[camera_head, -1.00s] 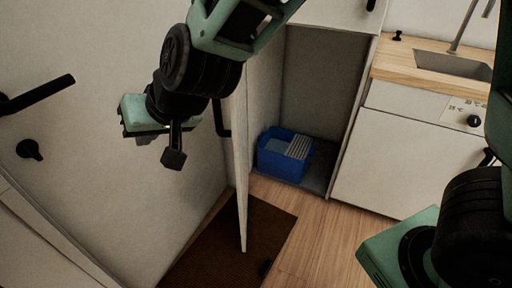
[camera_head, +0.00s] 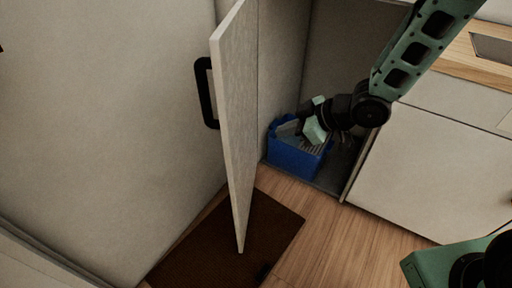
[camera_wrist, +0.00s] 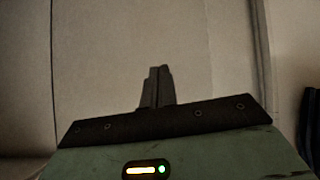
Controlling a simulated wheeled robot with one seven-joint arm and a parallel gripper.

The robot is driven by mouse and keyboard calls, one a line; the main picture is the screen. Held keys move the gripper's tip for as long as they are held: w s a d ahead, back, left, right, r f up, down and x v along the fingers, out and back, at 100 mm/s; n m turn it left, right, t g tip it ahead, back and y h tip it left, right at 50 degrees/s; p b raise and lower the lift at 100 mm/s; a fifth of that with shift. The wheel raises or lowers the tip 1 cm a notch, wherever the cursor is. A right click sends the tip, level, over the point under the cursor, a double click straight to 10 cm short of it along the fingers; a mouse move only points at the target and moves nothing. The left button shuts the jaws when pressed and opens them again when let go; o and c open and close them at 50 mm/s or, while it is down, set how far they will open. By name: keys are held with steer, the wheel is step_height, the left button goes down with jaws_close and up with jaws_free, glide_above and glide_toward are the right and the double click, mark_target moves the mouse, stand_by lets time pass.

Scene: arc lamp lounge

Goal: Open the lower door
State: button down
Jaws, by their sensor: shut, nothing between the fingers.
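The lower door (camera_head: 236,120) is a pale panel standing wide open, seen nearly edge-on. Its black bar handle (camera_head: 206,92) is on the face turned left. My gripper (camera_wrist: 157,80) is shut and empty, and its closed fingers point at a pale flat surface in the wrist view. In the head view my green hand is to the right of the door, in front of the cabinet opening (camera_head: 335,65) and over a blue bin (camera_head: 293,160). The hand appears apart from the door; its fingertips are hard to make out there.
A dark brown mat (camera_head: 205,250) lies under the door on the wooden floor (camera_head: 340,235). A pale wall (camera_head: 110,120) closes off the left.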

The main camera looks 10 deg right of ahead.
step_height(320, 180, down, 4)
steer(key=d+n+y+b, duration=0.1)
steer(key=y+b, duration=0.1)
steer(key=y, duration=0.2)
steer(key=n+g+y+b, duration=0.1)
steer(key=y+b, duration=0.1)
steer(key=y, duration=0.3)
glide_toward(234, 144)
steer(key=x, duration=0.7)
steer(key=shift+s+r, duration=0.2)
steer(key=shift+s, duration=0.05)
steer(key=shift+w+a, duration=0.1)
steer(key=shift+a, duration=0.25)
steer(key=b+x, duration=0.2)
steer(key=x, duration=1.1)
steer(key=shift+w, duration=0.35)
steer(key=shift+d+f, duration=0.1)
steer(key=shift+f, duration=0.1)
